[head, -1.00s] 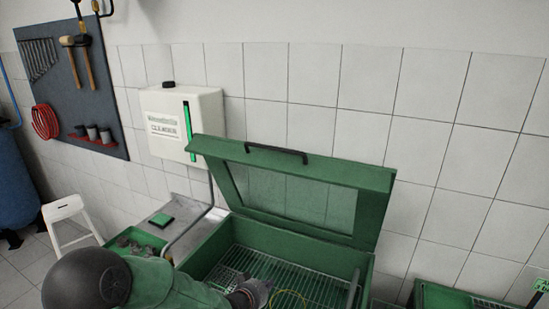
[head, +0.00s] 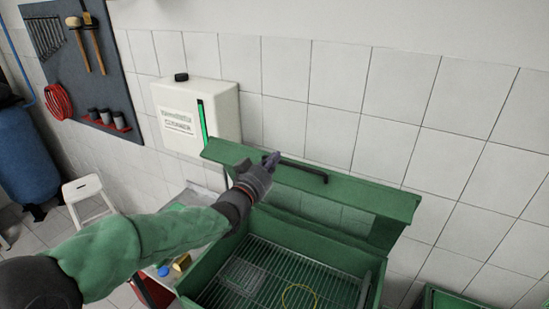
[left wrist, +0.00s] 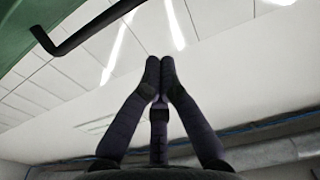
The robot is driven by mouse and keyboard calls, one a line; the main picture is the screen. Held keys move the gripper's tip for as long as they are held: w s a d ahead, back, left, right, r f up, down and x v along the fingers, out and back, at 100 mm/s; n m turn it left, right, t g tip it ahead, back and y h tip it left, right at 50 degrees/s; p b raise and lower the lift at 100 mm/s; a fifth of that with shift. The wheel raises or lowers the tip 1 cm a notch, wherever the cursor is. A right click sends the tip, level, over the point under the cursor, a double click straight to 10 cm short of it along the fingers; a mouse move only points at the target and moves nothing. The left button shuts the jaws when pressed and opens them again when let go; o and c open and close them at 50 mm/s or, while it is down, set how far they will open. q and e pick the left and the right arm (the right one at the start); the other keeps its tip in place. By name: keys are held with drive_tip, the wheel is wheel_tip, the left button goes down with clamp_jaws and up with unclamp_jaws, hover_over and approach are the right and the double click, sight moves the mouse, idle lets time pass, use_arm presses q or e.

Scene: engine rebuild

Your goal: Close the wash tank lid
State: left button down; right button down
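The green wash tank lid (head: 345,196) is partly open, tilted up over the wash tank (head: 216,277). Its black handle (head: 303,170) lies along the upper edge. My left gripper (head: 272,160) is at the handle's left end in the head view, with my arm reaching across the tank's left side. In the left wrist view the fingertips (left wrist: 160,68) are together with nothing seen between them. There the handle (left wrist: 90,30) and the green lid edge (left wrist: 30,25) are at upper left, apart from the fingers. My right gripper is out of view.
A wire rack (head: 260,268) and a yellow ring (head: 299,298) show inside the tank. A white cleaner container (head: 222,105) is on the wall behind left. A white stool (head: 88,190) stands at left. Another green bin (head: 440,298) is at lower right.

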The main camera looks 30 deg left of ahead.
sight(283, 161)
use_arm(q)
drive_tip(key=w, duration=0.2)
drive_tip(key=w+p, duration=0.1)
drive_tip(key=w, duration=0.2)
drive_tip(key=w+p, duration=0.1)
drive_tip(key=w, duration=0.1)
drive_tip(key=shift+w+a+r, duration=0.2)
drive_tip(key=shift+w+r, duration=0.1)
drive_tip(key=shift+w, duration=0.05)
drive_tip(key=shift+w+f, duration=0.1)
drive_tip(key=shift+f, duration=0.25)
drive_tip(key=shift+s+f+p, duration=0.5)
drive_tip(key=shift+s+f, duration=0.2)
drive_tip(key=shift+f, duration=0.2)
drive_tip(key=shift+s+f, duration=0.3)
drive_tip(key=shift+s, duration=0.1)
drive_tip(key=shift+f, duration=0.15)
